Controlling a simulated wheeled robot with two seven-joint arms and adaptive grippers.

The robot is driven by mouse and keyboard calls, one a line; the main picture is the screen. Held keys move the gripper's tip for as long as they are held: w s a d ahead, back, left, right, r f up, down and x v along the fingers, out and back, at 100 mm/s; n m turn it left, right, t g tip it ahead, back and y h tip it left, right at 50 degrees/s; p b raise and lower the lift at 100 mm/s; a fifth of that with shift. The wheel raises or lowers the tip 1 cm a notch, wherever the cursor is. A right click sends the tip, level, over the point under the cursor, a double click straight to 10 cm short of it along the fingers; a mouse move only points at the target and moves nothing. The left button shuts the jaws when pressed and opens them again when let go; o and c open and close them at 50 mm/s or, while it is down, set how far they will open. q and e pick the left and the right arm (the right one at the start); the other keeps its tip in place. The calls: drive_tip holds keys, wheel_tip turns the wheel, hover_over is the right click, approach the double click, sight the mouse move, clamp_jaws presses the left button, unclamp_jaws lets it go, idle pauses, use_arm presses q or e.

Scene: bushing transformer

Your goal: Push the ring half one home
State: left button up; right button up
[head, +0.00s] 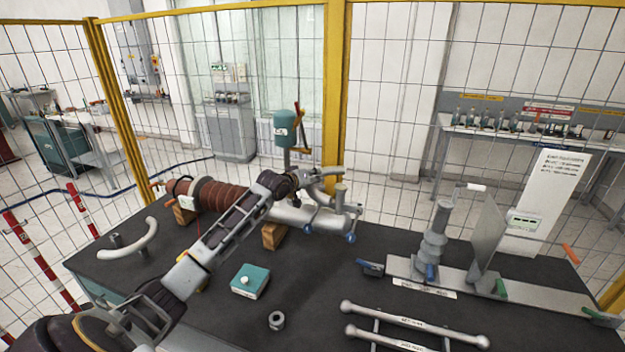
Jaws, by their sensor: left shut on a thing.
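The bushing lies on its side on the dark table, with a brown ribbed body (225,196) and a pale metal end (295,215). My left arm reaches from the lower left across the bushing. My left gripper (306,183) is at its far end, shut on a pale curved piece that looks like ring half one (328,170). This piece is above and beside the bushing's metal end; whether it touches cannot be told. The fingertips are small and partly hidden. A similar curved half (130,243) lies at the table's left. My right gripper is not in view.
Wooden supports (273,236) hold the bushing. A teal box (250,281) and a nut (276,320) lie in front. A double-bar rack (415,322) and a grey stepped post (435,240) on a plate stand right. Yellow-framed mesh fencing (337,80) closes the back.

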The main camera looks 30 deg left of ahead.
use_arm(q)
drive_tip(key=shift+r+p, duration=0.1)
drive_tip(key=shift+p, duration=0.3)
drive_tip(key=shift+f+b, duration=0.45)
drive_tip(key=shift+f, duration=1.5)
idle(1.1)
drive_tip(key=o, duration=1.2)
drive_tip(key=shift+o, duration=0.2)
drive_tip(key=shift+s, duration=0.1)
drive_tip(key=v, duration=1.1)
drive_tip(key=shift+s, duration=0.4)
drive_tip(key=shift+r, duration=0.1)
drive_tip(key=shift+s, duration=0.1)
idle(0.3)
